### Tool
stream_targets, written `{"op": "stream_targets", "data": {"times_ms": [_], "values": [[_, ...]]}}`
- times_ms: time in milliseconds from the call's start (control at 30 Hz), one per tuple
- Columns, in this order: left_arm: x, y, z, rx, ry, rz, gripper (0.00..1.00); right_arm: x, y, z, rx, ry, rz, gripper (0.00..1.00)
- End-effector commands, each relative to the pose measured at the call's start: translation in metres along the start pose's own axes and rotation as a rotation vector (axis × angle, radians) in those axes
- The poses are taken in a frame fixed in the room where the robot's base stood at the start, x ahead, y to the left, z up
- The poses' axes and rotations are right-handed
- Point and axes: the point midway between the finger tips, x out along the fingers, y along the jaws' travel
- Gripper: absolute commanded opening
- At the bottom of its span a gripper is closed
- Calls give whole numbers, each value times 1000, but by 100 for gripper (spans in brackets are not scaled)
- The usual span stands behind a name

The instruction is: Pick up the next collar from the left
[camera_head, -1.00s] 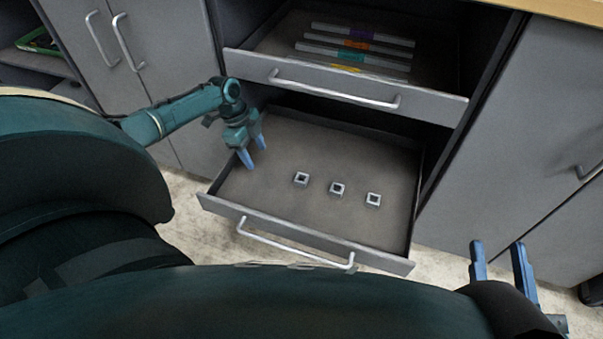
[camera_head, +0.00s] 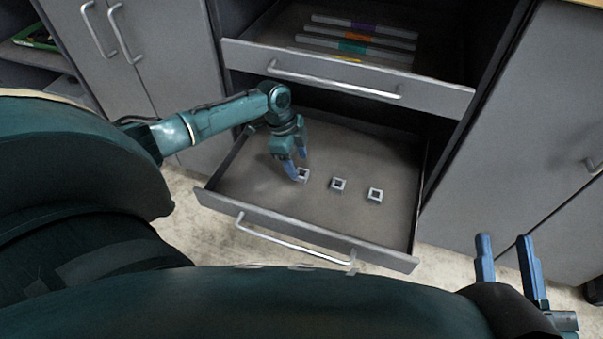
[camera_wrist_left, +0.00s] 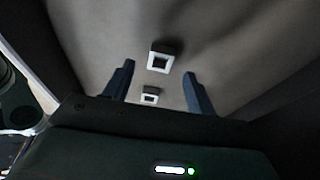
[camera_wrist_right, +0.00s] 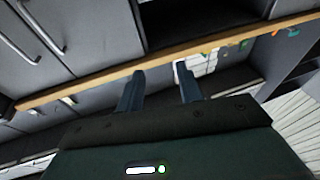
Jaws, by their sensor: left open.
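Three small, pale, square collars with dark square holes lie in a row in the open lower drawer: the left collar (camera_head: 303,175), the middle collar (camera_head: 338,184) and the right collar (camera_head: 375,195). My left gripper (camera_head: 297,168) points down at the left collar, its fingers partly over it. In the left wrist view two collars show, one near the fingertips (camera_wrist_left: 159,63) and a smaller-looking one (camera_wrist_left: 150,98) between the open fingers; contact cannot be told. My right gripper (camera_head: 504,240) is open and empty, away from the drawer at the lower right.
The lower drawer (camera_head: 245,190) has low walls and a front handle (camera_head: 290,243). Above it the upper drawer (camera_head: 430,94) stands partly open, with several coloured-label bars (camera_head: 352,47) inside. The lower drawer's floor right of the collars is clear.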

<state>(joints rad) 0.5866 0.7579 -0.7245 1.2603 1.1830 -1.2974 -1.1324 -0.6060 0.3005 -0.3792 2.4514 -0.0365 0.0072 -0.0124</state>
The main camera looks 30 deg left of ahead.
Motion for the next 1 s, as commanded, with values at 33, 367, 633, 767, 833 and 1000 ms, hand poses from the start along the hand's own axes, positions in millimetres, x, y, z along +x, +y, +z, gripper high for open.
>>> {"op": "stream_targets", "data": {"times_ms": [33, 367, 633, 767, 833, 1000], "values": [[13, 1, 1, 1, 0, 2, 56, -1, 0, 5, 4, 5, -2, 36], [35, 0, 0, 1, -1, 0, 56, 12, 5, -23, -68, 139, -23, 36], [35, 0, 0, 1, 0, 0, 41, 12, 6, -22, -67, 136, -21, 36], [35, 0, 0, 1, 0, 0, 30, 12, 6, -22, -67, 136, -21, 36], [35, 0, 0, 1, 0, 0, 24, 12, 6, -22, -67, 136, -21, 36], [35, 0, 0, 1, 0, 1, 11, 12, 6, -22, -68, 136, -21, 36]]}}
